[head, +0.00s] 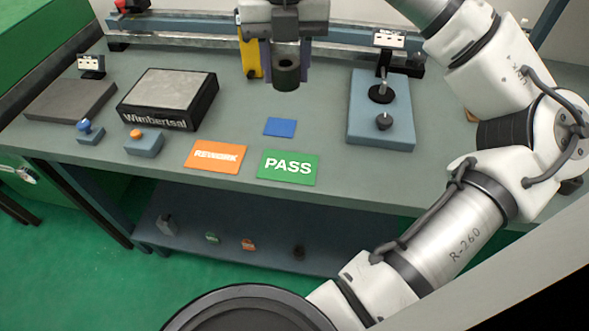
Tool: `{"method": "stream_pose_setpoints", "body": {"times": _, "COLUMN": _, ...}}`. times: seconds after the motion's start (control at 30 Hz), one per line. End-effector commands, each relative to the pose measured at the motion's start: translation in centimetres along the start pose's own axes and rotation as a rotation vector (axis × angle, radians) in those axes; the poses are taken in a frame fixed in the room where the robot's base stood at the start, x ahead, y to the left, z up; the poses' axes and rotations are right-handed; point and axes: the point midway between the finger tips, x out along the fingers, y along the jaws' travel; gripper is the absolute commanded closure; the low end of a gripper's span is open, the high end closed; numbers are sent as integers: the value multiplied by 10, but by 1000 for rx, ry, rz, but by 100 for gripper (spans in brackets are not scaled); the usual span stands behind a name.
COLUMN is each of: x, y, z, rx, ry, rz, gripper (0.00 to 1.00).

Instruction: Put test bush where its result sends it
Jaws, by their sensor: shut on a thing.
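My gripper (287,58) hangs over the back middle of the bench with its jaws shut on the test bush. The test bush (287,76) is a dark, short cylinder with a round hole showing at its end. It is held above the bench, behind the small blue square (280,127). The orange REWORK plate (215,157) and the green PASS plate (288,168) lie side by side near the front edge, with nothing on them. No result display can be read in this view.
A black-framed block marked Wimbertsal (168,98) and a dark flat plate (70,100) are at left. Two small button boxes (145,146) (90,135) stand in front. A blue base (381,128) with dark pegs is at right. A rail (190,28) runs along the back.

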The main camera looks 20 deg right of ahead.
Motion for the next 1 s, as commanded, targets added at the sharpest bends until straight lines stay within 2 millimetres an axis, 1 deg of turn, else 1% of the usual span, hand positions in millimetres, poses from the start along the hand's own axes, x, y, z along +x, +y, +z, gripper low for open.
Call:
{"method": "stream_pose_setpoints", "body": {"times": 0.1, "x": 3, "y": 1, "z": -1, "rx": -32, "ry": 0, "rz": 0, "gripper": 94}}
{"method": "stream_pose_setpoints", "body": {"times": 0.17, "x": 9, "y": 1, "z": -1, "rx": -39, "ry": 0, "rz": 0, "gripper": 94}}
{"method": "stream_pose_setpoints", "body": {"times": 0.27, "x": 28, "y": 2, "z": -2, "rx": -43, "ry": 3, "rz": 3, "gripper": 94}}
{"method": "stream_pose_setpoints", "body": {"times": 0.5, "x": 91, "y": 1, "z": -2, "rx": -39, "ry": 3, "rz": 2, "gripper": 94}}
{"method": "stream_pose_setpoints", "body": {"times": 0.7, "x": 138, "y": 0, "z": -2, "rx": -36, "ry": 1, "rz": -2, "gripper": 94}}
{"method": "stream_pose_setpoints", "body": {"times": 0.8, "x": 154, "y": 0, "z": -2, "rx": -37, "ry": 1, "rz": -2, "gripper": 94}}
{"method": "stream_pose_setpoints", "body": {"times": 1.0, "x": 170, "y": 1, "z": -1, "rx": -37, "ry": 1, "rz": 0, "gripper": 94}}
